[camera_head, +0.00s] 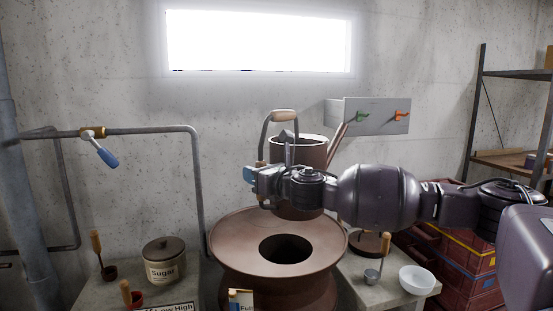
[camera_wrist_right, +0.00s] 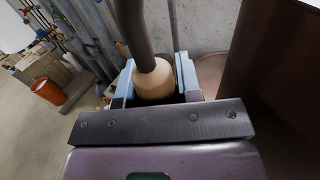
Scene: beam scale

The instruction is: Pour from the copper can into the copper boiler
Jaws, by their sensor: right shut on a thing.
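The copper can (camera_head: 312,150) is a brown cylinder with a tall arched handle, a wooden grip on top and a spout at its right. It looks about upright, behind the boiler's opening, its lower part partly hidden by my right arm. My right gripper (camera_head: 258,178) is at the can's left side. In the right wrist view, its blue fingers are shut around a light wooden grip (camera_wrist_right: 155,84) on the dark handle, with the can's brown wall (camera_wrist_right: 275,65) at the right. The copper boiler (camera_head: 235,238) has a wide rim and a dark round opening. My left gripper is not in view.
A sugar jar (camera_head: 164,264) and scoops stand left of the boiler. A white bowl (camera_head: 417,279) and a ladle (camera_head: 373,274) are on the right. A pipe with a blue-handled tap (camera_head: 105,155) is on the left. A grey wall box (camera_head: 375,116) is behind.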

